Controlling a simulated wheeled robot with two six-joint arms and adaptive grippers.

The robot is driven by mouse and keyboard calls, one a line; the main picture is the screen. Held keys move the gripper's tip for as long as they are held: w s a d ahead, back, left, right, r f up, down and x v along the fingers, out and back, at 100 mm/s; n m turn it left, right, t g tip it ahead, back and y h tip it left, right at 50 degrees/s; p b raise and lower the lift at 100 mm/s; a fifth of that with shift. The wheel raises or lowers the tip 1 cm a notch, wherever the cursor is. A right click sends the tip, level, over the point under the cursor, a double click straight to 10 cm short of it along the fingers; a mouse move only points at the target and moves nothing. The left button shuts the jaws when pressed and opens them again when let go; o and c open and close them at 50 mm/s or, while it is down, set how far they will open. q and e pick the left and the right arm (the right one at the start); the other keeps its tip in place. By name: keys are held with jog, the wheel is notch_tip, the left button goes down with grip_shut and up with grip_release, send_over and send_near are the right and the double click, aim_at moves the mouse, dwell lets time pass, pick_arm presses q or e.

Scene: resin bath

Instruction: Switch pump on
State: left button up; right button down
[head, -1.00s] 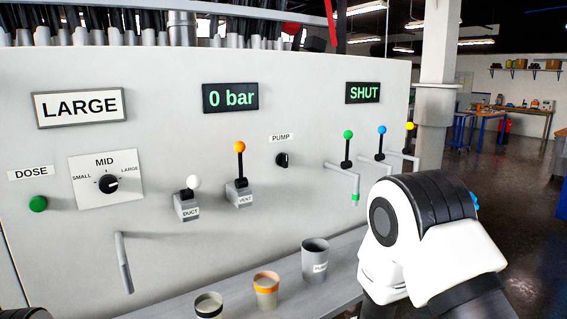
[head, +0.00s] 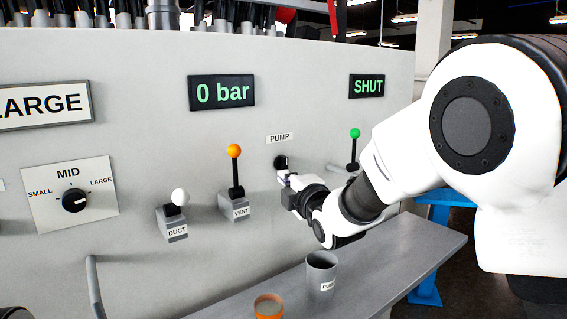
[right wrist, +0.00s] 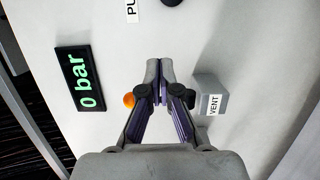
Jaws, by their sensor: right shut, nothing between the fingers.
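The pump switch (head: 281,162) is a small black knob on the grey panel under the PUMP label (head: 279,139). Part of the knob shows at the top edge of the right wrist view (right wrist: 172,2), beside the cut-off label (right wrist: 131,9). My right gripper (head: 284,179) is just below the knob in the head view. Its fingertips (right wrist: 160,70) are together and empty in the right wrist view, with a gap between them and the knob there. Whether it touches the panel cannot be told. My left gripper is not in view.
The orange-tipped VENT lever (head: 234,151) and white-tipped DUCT lever (head: 180,197) stand left of the gripper. A green-tipped lever (head: 355,133) is right. Displays read 0 bar (head: 222,93) and SHUT (head: 367,86). A grey cup (head: 321,272) stands on the ledge below.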

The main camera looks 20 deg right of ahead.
aim_at(283, 164)
jog(key=w+p, duration=0.1)
jog(key=w, duration=0.2)
jog(key=w+p, duration=0.2)
jog(key=w, duration=0.2)
jog(key=w+a+p, duration=0.1)
jog(key=w, duration=0.2)
jog(key=shift+w+a+f+p, duration=0.1)
jog(key=shift+w+p, duration=0.25)
jog(key=shift+w, duration=0.05)
jog(key=d, duration=0.1)
jog(key=w+d+p, duration=0.1)
jog(key=w+d, duration=0.1)
jog(key=shift+d+f+p, duration=0.15)
jog(key=shift+f+p, duration=0.15)
jog(key=shift+p, duration=0.05)
jog(key=shift+s+d, duration=0.1)
jog(key=shift+d, duration=0.2)
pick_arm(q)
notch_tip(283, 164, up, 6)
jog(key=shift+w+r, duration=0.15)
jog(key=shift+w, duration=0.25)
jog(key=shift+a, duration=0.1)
pick_arm(e)
jog(key=shift+a, duration=0.15)
